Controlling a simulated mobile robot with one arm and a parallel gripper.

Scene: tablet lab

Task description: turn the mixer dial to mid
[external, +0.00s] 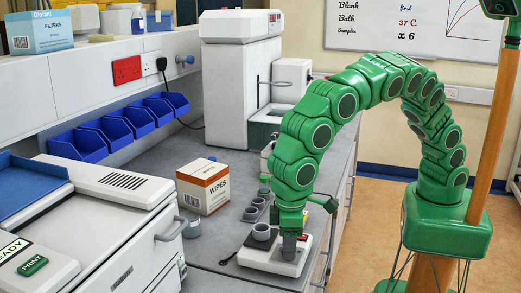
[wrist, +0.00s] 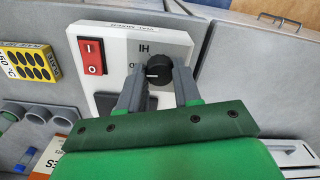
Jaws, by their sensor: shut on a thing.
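The mixer is a small white box (external: 262,258) at the bench's front edge in the external view, with a grey cup on top. In the wrist view its white panel (wrist: 118,42) carries a red rocker switch (wrist: 90,57) and a black round dial (wrist: 160,70). Upside-down lettering shows beside the dial, partly cut off by my finger. My gripper (wrist: 160,76) has one grey finger on each side of the dial and is shut on it. In the external view my gripper (external: 290,245) is at the mixer's right part and hides the dial. I cannot tell the dial's exact setting.
A wipes box (external: 203,187) and several small grey cups (external: 251,213) stand close behind the mixer. A white machine with a handle (external: 110,220) fills the left. The bench edge is just right of the mixer.

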